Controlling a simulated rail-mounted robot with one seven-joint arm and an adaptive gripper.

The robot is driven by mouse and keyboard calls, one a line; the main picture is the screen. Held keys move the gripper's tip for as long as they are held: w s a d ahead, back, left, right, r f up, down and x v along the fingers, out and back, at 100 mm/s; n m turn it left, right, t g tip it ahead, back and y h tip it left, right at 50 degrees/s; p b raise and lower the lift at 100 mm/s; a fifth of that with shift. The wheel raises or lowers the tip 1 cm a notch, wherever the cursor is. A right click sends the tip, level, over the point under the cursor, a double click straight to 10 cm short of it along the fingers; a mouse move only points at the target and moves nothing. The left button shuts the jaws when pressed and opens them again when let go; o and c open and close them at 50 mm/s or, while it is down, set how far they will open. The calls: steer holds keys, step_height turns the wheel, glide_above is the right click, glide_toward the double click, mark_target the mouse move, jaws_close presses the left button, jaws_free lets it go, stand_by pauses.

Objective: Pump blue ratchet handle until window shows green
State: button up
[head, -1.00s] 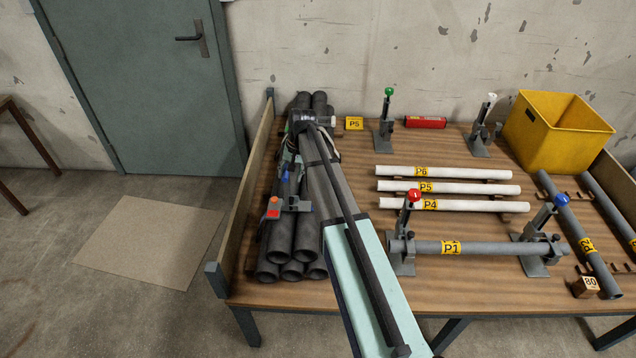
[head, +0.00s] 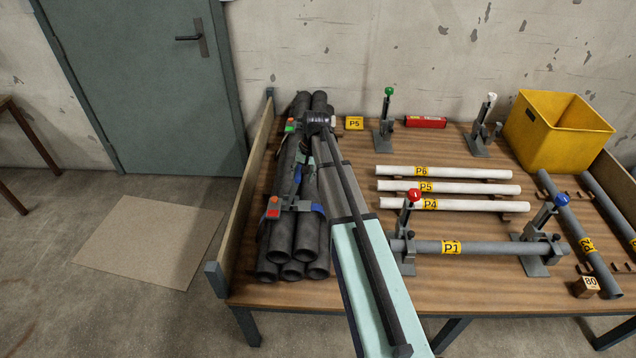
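A bundle of dark grey pipes (head: 283,240) lies on the left of the bench. A grey clamp unit (head: 290,206) sits across its front part, with a small orange-red patch (head: 273,213) at its left end and a blue part (head: 318,209) at its right end. The patch shows no green. A second unit at the back of the bundle has a green patch (head: 289,128) beside an orange-red one. My arm stretches over the bundle's right side.
Pipe P1 (head: 480,247) rests in red- and blue-knobbed clamps (head: 533,250) to the right. White pipes P4 to P6 lie behind it. A yellow bin (head: 560,135) stands at back right. A wooden side board (head: 243,200) edges the bench's left.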

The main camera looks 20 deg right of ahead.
steer(key=d, duration=0.1)
steer(key=s+d+f, duration=0.1)
steer(key=shift+s+d+f, duration=0.1)
steer(key=shift+d+f, duration=0.05)
steer(key=shift+d, duration=0.2)
steer(key=shift+f+b, duration=0.1)
steer(key=shift+b, duration=0.2)
steer(key=shift+s+d+f+b, duration=0.25)
steer(key=shift+d+f, duration=0.2)
steer(key=shift+d, duration=0.15)
steer(key=shift+s+d+f+b, duration=0.1)
steer(key=shift+s+d+f, duration=0.15)
steer(key=shift+d+f, duration=0.3)
steer(key=shift+r, duration=0.1)
steer(key=shift+w+a+r+p, duration=0.3)
steer(key=shift+a+r, duration=0.2)
steer(key=shift+a, duration=0.1)
steer(key=shift+w+a+r+p, duration=0.2)
steer(key=shift+a+r+p, duration=0.05)
steer(key=shift+a+r, duration=0.3)
